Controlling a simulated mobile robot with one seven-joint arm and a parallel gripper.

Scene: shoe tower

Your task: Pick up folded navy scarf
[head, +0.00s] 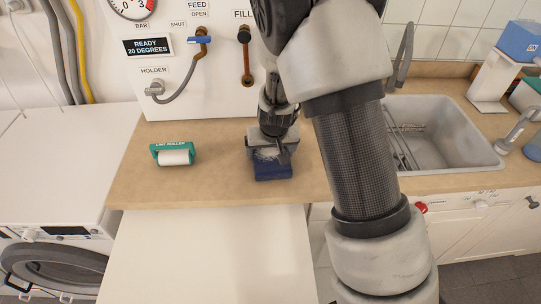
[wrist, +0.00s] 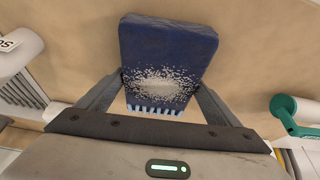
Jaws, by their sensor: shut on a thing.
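The folded navy scarf (head: 272,173) is on the wooden counter at centre in the head view, below my gripper (head: 272,150). In the wrist view the scarf (wrist: 168,48) is a dark blue folded block with a patch of white lint specks across its middle and a pale fringe at its near edge. The two fingers of my gripper (wrist: 161,82) press on its left and right sides, so the gripper is shut on the scarf. I cannot tell whether it is clear of the counter. My gripper hides part of the scarf in the head view.
A teal lint roller (head: 174,155) lies on the counter to the left. A white panel (head: 215,80) with gauge, taps and hose stands behind. A metal sink (head: 440,135) is at right. A washing machine (head: 55,235) is at far left. Counter between roller and scarf is clear.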

